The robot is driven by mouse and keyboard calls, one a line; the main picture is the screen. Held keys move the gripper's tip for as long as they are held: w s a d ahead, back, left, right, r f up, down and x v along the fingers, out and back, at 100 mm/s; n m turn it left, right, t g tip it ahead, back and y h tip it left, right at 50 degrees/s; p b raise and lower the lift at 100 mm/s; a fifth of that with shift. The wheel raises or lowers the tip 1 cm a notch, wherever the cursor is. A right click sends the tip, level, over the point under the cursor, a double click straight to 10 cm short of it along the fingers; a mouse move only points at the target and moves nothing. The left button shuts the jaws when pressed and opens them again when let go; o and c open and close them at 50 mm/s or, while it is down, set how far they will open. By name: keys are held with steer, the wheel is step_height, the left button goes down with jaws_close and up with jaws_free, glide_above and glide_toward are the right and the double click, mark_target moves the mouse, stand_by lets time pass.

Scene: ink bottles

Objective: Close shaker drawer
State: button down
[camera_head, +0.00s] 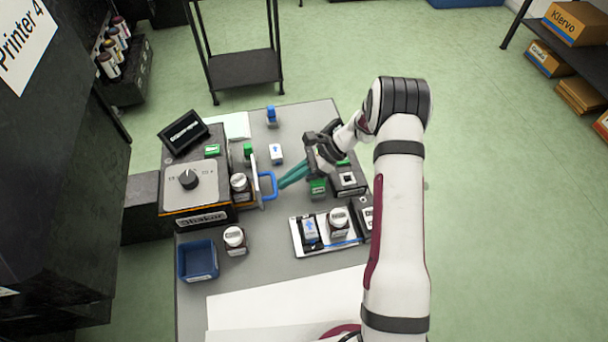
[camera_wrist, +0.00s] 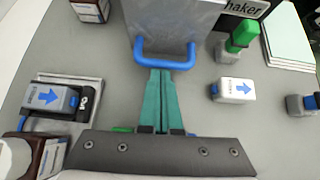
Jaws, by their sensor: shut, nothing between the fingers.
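The shaker (camera_head: 193,187) is a grey box with a dial, at the left of the table. Its drawer (camera_head: 257,184) is on its right side and stands partly out. The drawer's front has a blue handle (camera_head: 269,186), which also shows in the wrist view (camera_wrist: 165,62). A white-capped bottle (camera_head: 240,185) sits between the drawer front and the shaker body, seemingly in the drawer. My gripper (camera_head: 283,184) is shut and empty, with its teal fingertips (camera_wrist: 160,73) at the handle. Whether they touch it I cannot tell.
A bottle (camera_head: 235,240) and a blue bin (camera_head: 198,261) stand in front of the shaker. A tray (camera_head: 325,246) with a bottle and a blue-arrow item lies at front right. A white blue-arrow box (camera_head: 276,154) and a green-topped item (camera_head: 248,151) are behind the handle.

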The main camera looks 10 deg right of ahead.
steer(key=a, duration=0.6)
steer(key=shift+a, duration=0.2)
steer(key=v, duration=1)
steer(key=s+a+r+n+g+h, duration=0.1)
steer(key=s+r+n+h, duration=0.15)
steer(key=s+r, duration=0.35)
steer(key=s+a+r+n+h, duration=0.1)
steer(key=s+a+r+n, duration=0.1)
steer(key=s+r+n, duration=0.3)
steer(key=s+d+r+n+h, duration=0.1)
steer(key=s+n+h, duration=0.1)
steer(key=s, duration=0.7)
steer(key=s+d+r+n+t+h, duration=0.1)
steer(key=s+n+h, duration=0.1)
steer(key=s, duration=0.8)
steer(key=shift+r+n+h, duration=0.35)
